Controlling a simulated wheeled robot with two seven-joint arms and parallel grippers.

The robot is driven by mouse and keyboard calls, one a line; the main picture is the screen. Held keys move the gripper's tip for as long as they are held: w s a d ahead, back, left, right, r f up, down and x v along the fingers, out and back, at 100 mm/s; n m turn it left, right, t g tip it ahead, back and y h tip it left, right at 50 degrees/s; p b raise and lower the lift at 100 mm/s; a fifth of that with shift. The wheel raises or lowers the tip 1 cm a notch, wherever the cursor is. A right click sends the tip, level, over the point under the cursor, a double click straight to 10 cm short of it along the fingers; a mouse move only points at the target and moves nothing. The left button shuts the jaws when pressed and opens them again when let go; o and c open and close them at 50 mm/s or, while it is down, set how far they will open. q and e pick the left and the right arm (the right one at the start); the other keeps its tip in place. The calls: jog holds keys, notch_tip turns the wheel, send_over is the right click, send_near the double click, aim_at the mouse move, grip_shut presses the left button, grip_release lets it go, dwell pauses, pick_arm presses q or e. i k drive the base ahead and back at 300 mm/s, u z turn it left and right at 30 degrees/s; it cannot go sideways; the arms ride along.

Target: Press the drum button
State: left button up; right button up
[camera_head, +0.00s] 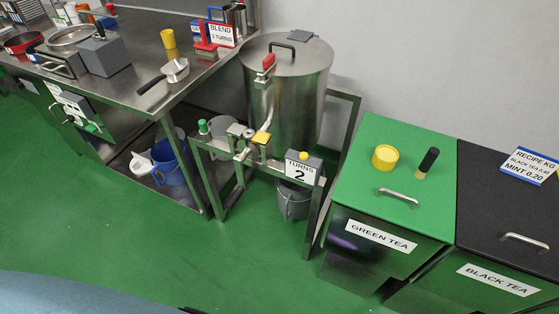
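The steel drum (285,105) stands in a metal frame at the centre, its lid on with a black handle and a red-tipped lever at its front. A green button-like knob (203,127) sits at the left of the frame. A yellow knob (304,156) sits on top of a box with a sign (299,172) reading "TURNS 2". I cannot tell from the view alone which of the two is the drum button. A yellow-ended crank (262,137) is between them. Neither of my grippers is in view.
A steel table (140,60) with pans, a grey box and a "BLEND 2 TURNS" sign is left of the drum. Buckets stand below. A green tea bin (385,205) and black tea bin (500,225) stand at the right. The green floor (130,235) in front is clear.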

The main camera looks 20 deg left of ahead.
aim_at(303, 156)
jog(key=u, duration=0.5)
jog(key=i, duration=0.85)
jog(key=z, duration=0.25)
